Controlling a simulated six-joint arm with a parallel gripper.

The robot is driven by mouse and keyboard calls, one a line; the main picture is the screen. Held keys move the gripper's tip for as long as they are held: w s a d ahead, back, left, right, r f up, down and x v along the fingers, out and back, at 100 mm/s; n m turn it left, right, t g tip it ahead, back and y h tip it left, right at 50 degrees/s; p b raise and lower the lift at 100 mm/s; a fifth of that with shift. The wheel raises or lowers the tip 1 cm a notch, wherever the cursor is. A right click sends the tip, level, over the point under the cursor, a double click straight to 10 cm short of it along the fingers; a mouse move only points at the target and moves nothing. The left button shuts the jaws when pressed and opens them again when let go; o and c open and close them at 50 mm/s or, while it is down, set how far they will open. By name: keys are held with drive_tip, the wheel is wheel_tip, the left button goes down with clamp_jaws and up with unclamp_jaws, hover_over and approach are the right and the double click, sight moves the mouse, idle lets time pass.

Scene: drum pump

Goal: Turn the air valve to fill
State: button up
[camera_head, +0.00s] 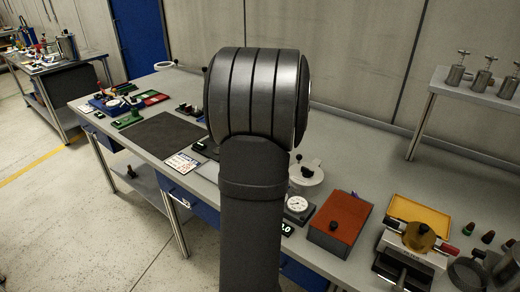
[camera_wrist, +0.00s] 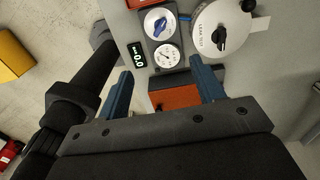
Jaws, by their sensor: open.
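In the wrist view, a blue knob (camera_wrist: 160,25) sits on a round white dial, at the top of a grey panel; I take it to be the air valve. Its markings are too small to read. A white pressure gauge (camera_wrist: 167,56) is just below it on the same panel; the gauge also shows in the head view (camera_head: 297,204). My gripper (camera_wrist: 161,68) is open, its two blue fingers apart on either side of the panel's lower part, with nothing visibly held. The knob lies beyond the fingertips. In the head view my arm hides the knob and my gripper.
Right of the panel is a white disc (camera_wrist: 209,44) marked "LEAK TEST" with black knobs. Left of it is a display (camera_wrist: 137,55) reading 0.0. A red-orange box (camera_head: 341,218) is nearby. A yellow tray (camera_head: 420,214) and clamp stand farther right on the bench.

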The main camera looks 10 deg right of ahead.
drive_tip(key=a+f+m+h, duration=0.1)
drive_tip(key=a+m+h, duration=0.15)
drive_tip(key=m, duration=1.15)
drive_tip(key=a+f+m+h, duration=0.2)
drive_tip(key=a+m, duration=0.2)
drive_tip(key=m, duration=0.9)
drive_tip(key=x, duration=1.6)
drive_tip(key=shift+s+f, duration=0.1)
drive_tip(key=shift+f, duration=0.1)
